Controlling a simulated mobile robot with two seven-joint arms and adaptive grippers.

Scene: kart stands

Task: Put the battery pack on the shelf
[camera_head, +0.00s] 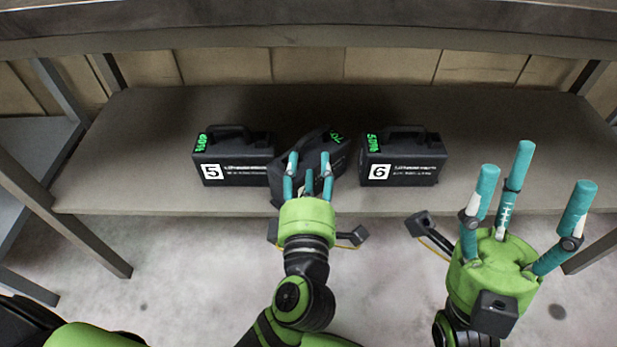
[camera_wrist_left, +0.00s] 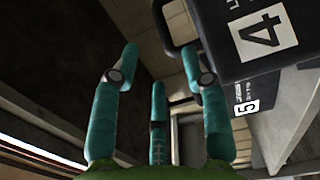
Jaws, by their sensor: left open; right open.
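A black battery pack (camera_head: 312,150) with a green display sits tilted on the grey shelf (camera_head: 150,185), between two upright packs. The left wrist view shows a pack with a white 4 label (camera_wrist_left: 263,32) close to the right finger. My left gripper (camera_head: 309,163) is open in front of the tilted pack, overlapping it in the head view; contact cannot be told. The left wrist view shows its fingers (camera_wrist_left: 160,70) spread with nothing between them. My right gripper (camera_head: 530,170) is open and empty, fingers up, in front of the shelf's right part.
Pack 5 (camera_head: 232,157) stands left of the tilted pack and pack 6 (camera_head: 402,158) stands right of it. An upper surface (camera_head: 300,18) runs above the shelf. Shelf room is free at the far left and right. A metal leg (camera_head: 75,225) stands at left.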

